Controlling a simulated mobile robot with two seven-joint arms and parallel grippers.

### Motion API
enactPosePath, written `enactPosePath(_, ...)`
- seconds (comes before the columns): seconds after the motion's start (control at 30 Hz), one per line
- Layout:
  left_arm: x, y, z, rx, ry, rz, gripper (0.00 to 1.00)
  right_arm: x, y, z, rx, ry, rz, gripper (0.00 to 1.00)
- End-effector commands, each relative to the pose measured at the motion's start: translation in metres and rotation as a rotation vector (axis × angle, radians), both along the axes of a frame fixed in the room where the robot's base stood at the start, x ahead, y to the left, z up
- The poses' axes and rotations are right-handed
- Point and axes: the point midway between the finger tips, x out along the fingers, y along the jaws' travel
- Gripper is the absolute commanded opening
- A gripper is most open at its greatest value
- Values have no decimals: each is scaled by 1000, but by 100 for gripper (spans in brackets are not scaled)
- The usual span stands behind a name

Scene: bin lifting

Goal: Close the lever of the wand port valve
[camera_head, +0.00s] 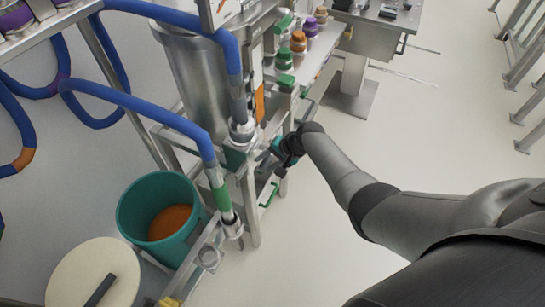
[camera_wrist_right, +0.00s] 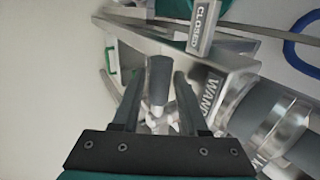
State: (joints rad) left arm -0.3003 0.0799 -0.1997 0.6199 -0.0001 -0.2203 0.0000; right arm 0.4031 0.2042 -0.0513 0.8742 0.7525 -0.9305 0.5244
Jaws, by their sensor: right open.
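My right gripper (camera_head: 279,168) reaches in from the right to the side of the metal frame in the head view. In the right wrist view its two dark fingers (camera_wrist_right: 160,82) are apart. A grey cylindrical grip with a metal end, seemingly the valve lever (camera_wrist_right: 159,72), shows between the fingers. I cannot tell whether the fingers touch it. A tag reading CLOSED (camera_wrist_right: 203,28) and a metal plate lettered WAND (camera_wrist_right: 214,88) are beside it. The valve body is mostly hidden behind the gripper. My left gripper is in neither view.
A clear pipe fitting (camera_wrist_right: 275,125) is close on the right in the wrist view. In the head view, blue hoses (camera_head: 140,113) run down to the frame. A teal bin (camera_head: 136,205) with orange contents and a round cream lid (camera_head: 75,275) are at lower left. Floor right of the frame is clear.

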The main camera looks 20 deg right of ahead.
Motion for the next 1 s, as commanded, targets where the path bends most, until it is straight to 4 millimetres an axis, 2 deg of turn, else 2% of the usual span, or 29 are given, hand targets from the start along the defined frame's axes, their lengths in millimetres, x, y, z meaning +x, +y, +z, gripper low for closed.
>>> enactPosePath(0.17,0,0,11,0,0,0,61,-6,-7,14,-2,0,-2,43)
enactPosePath(0.57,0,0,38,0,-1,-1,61,-33,-30,67,-2,-1,0,43)
enactPosePath(0.8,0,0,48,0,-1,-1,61,-49,-45,99,-2,0,-1,43)
enactPosePath(1.0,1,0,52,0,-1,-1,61,-59,-53,118,0,1,-1,43)
